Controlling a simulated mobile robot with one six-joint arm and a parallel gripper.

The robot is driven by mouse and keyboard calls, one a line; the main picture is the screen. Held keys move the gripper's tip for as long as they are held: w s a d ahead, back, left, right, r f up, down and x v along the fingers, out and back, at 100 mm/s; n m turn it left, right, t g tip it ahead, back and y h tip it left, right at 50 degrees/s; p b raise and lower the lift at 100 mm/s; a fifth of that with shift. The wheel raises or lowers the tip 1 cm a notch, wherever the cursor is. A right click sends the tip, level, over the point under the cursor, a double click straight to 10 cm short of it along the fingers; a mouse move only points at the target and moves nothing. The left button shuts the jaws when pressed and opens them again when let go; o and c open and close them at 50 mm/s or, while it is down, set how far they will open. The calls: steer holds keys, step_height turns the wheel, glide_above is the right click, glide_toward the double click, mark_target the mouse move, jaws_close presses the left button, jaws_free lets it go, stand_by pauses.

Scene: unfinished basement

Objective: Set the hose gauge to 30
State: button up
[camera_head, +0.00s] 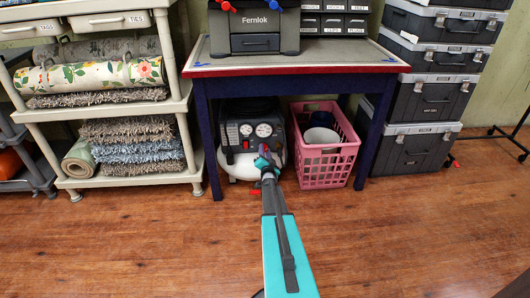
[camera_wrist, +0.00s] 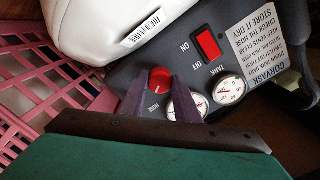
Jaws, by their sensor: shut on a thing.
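The air compressor (camera_head: 240,165) stands on the floor under the workbench. Its panel has two round white gauges. The hose gauge (camera_head: 264,130) is on the right in the head view; in the wrist view a finger partly covers it (camera_wrist: 199,103), and I cannot read its needle. The tank gauge (camera_wrist: 229,90) shows beside it. My gripper (camera_wrist: 161,80) is shut on the red knob (camera_wrist: 160,74) by the HOSE label, with one dark finger on each side. In the head view my gripper (camera_head: 264,157) is at the panel and hides the knob.
A red switch (camera_wrist: 209,45), marked ON and OFF, is on the panel. A pink crate (camera_head: 325,160) stands close to the right of the compressor. The workbench (camera_head: 290,67) is above, with a leg on each side. The wooden floor (camera_head: 150,245) in front is clear.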

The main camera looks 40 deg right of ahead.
steer(key=o, duration=1.1)
steer(key=shift+c, duration=0.2)
steer(key=p+v, duration=0.3)
steer(key=v, duration=1)
steer(key=shift+s+a+p, duration=0.2)
steer(key=shift+s+p, duration=0.05)
steer(key=shift+p, duration=0.05)
